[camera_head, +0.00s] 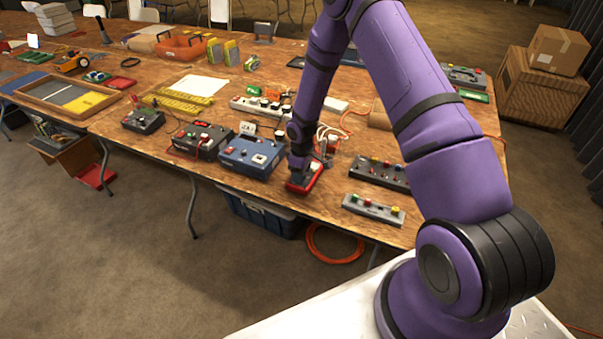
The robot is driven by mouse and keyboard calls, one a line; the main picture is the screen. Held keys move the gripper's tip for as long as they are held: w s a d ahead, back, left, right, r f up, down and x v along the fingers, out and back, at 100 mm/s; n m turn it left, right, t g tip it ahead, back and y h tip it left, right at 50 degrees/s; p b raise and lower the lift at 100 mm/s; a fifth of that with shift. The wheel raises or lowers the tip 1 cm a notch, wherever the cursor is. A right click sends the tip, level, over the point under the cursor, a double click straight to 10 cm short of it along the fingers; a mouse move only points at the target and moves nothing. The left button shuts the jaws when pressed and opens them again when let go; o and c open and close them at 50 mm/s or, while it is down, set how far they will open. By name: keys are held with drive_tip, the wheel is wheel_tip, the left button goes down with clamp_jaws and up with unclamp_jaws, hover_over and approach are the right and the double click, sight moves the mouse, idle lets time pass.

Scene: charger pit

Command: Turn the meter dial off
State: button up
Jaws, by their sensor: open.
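The red meter (312,177) lies near the front edge of the wooden table, right of a blue box. My gripper (299,171) points down over the meter and is close to it. My gripper is open, with nothing seen between its fingers. The dial is hidden under my gripper, so its setting cannot be read. I cannot tell whether the fingertips touch the meter.
The blue box (252,156) stands close on the left. A black button panel (379,172) and a grey button box (373,210) lie to the right. A white power strip (262,107) and cables are behind. An orange cable coil (335,243) lies on the floor.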

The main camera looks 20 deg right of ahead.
wheel_tip(320, 180, up, 10)
drive_tip(key=shift+r, duration=0.2)
idle(0.6)
drive_tip(key=s+r+m+t, duration=0.1)
drive_tip(key=s+r, duration=0.3)
drive_tip(key=r, duration=0.6)
drive_tip(key=s+r+m+t+h, duration=0.15)
drive_tip(key=s+r, duration=0.25)
drive_tip(key=r, duration=0.6)
drive_tip(key=s+r+m, duration=0.2)
drive_tip(key=s+r, duration=0.2)
drive_tip(key=r, duration=0.6)
drive_tip(key=s+r+m+t, duration=0.1)
drive_tip(key=s+r, duration=0.2)
drive_tip(key=s, duration=0.5)
drive_tip(key=s+a+r+m+y, duration=0.1)
drive_tip(key=s+r, duration=0.3)
drive_tip(key=s, duration=0.4)
drive_tip(key=s+r+m+t, duration=0.1)
drive_tip(key=s+r, duration=0.2)
drive_tip(key=s, duration=0.5)
drive_tip(key=shift+a+r+m+t, duration=0.15)
drive_tip(key=shift+r+m+t, duration=0.05)
drive_tip(key=shift+m+t, duration=0.15)
drive_tip(key=shift+y, duration=0.25)
